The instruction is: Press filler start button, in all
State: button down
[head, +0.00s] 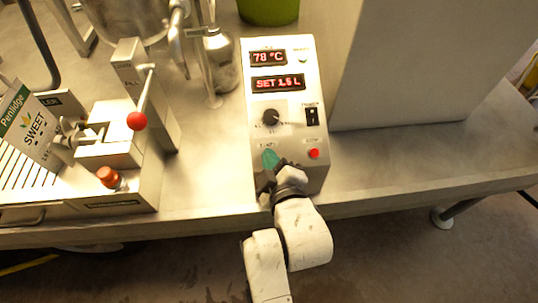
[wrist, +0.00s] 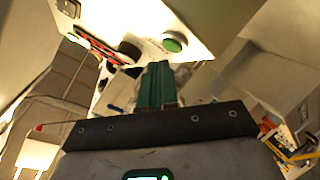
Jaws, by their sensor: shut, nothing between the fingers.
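The filler control box (head: 285,95) is a pale panel on the metal bench. It has two red displays, reading about 78 °C and SET 1.5 L. In the wrist view, a round green button (wrist: 173,42) shows on the panel, just beyond and right of my fingertips. A red button (head: 314,153) sits at the panel's lower right.
A black knob (head: 271,117) and a black switch (head: 312,116) sit above the red button. A red-knobbed lever (head: 137,121) and a labelled carton (head: 27,125) stand left. A large pale block (head: 400,60) stands behind right. The bench (head: 420,165) is clear at right.

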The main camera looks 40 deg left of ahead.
jog(key=shift+f, duration=0.1)
jog(key=shift+w+a+f+b, duration=0.15)
jog(key=shift+f+b, duration=0.15)
jog(key=shift+a+f+b, duration=0.15)
jog(key=shift+f+b, duration=0.15)
jog(key=shift+f, duration=0.05)
dwell(0.7)
jog(key=shift+r, duration=0.15)
dwell(0.3)
jog(key=shift+s+d+r+p, duration=0.2)
jog(key=shift+d+r+p, duration=0.1)
jog(key=shift+r+p, duration=0.35)
jog(key=r+p, duration=0.1)
jog(key=s+d+r+p, duration=0.1)
jog(key=r+p, duration=0.2)
jog(key=shift+s+d+r+p, duration=0.15)
jog(key=shift+s+d+p, duration=0.1)
jog(key=shift+d+p, duration=0.15)
dwell(0.7)
